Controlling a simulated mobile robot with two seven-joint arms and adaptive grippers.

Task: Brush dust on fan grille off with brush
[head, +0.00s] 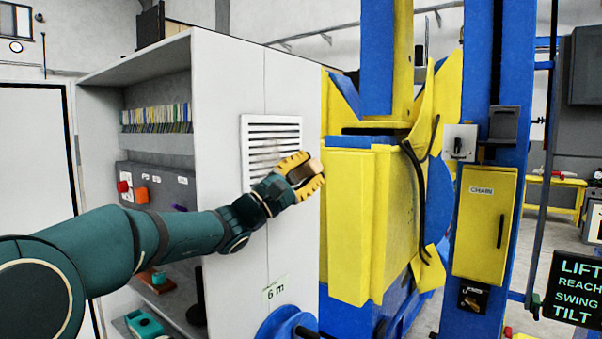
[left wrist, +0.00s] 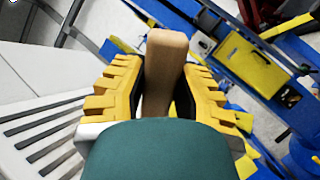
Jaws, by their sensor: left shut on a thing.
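The fan grille (head: 262,135) is a white slatted square on the side panel of the grey cabinet. It also shows at the left of the left wrist view (left wrist: 40,130). My left gripper (head: 306,178) is in front of the panel, at the grille's lower right corner. It is shut on a wooden piece, which looks like the handle of the brush (left wrist: 166,65), with yellow fingers on both sides. The bristles cannot be made out. I cannot tell whether the brush touches the grille. Dust on the slats is not clear at this size. My right gripper is not in view.
The cabinet (head: 225,85) has open shelves with books and a control box (head: 155,186) on its left. The yellow and blue positioner (head: 370,215) stands close to the right of my left gripper. A yellow chain box (head: 485,222) is on a blue post further right.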

